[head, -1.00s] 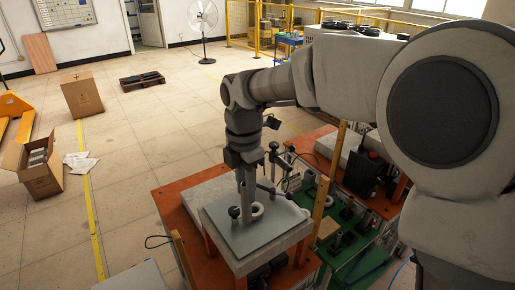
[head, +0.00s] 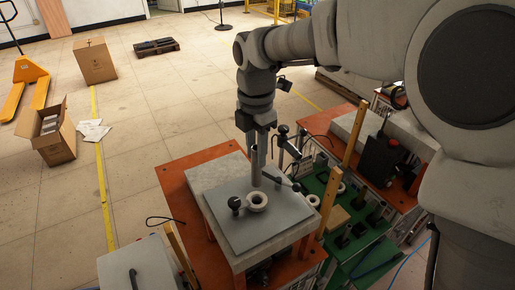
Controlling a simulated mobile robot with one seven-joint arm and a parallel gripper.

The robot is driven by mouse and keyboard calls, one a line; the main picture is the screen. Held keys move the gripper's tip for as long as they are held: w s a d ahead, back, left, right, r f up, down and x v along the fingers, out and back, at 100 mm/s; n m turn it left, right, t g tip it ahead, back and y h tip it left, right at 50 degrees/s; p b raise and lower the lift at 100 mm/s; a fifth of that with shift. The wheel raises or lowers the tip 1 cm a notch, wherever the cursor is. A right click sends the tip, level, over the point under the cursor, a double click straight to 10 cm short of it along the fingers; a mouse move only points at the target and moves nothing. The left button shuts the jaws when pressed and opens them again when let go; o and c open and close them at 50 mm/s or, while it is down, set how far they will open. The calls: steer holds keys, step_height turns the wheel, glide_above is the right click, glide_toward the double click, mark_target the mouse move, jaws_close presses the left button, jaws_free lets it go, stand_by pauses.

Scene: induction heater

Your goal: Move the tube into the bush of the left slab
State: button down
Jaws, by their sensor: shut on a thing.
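The left slab (head: 228,238) is a grey plate on a raised block at the centre of the head view. Its bush (head: 258,206) is a pale ring standing on the plate. My gripper (head: 256,143) is shut on the grey tube (head: 255,166), which hangs upright. The tube's lower end appears just above or behind the bush in the picture. I cannot tell the exact gap or whether they touch. The fingertips are small and partly hidden by the gripper body.
A slim clamp-like post (head: 282,150) rises close right of the tube. A green board (head: 349,225) with fittings and a wooden post (head: 353,135) lie right. Open floor is at the left.

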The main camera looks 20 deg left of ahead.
steer(key=shift+f+b, duration=2.05)
steer(key=shift+f, duration=0.95)
steer(key=shift+f, duration=0.1)
steer(key=shift+f+b, duration=1.65)
steer(key=shift+f, duration=0.95)
steer(key=c, duration=0.6)
jaws_free()
steer(key=shift+o, duration=0.2)
step_height(320, 180, up, 18)
steer(key=f, duration=0.1)
glide_above(257, 185)
steer(key=w, duration=0.1)
steer(key=shift+a+r, duration=0.25)
steer(key=shift+w, duration=0.1)
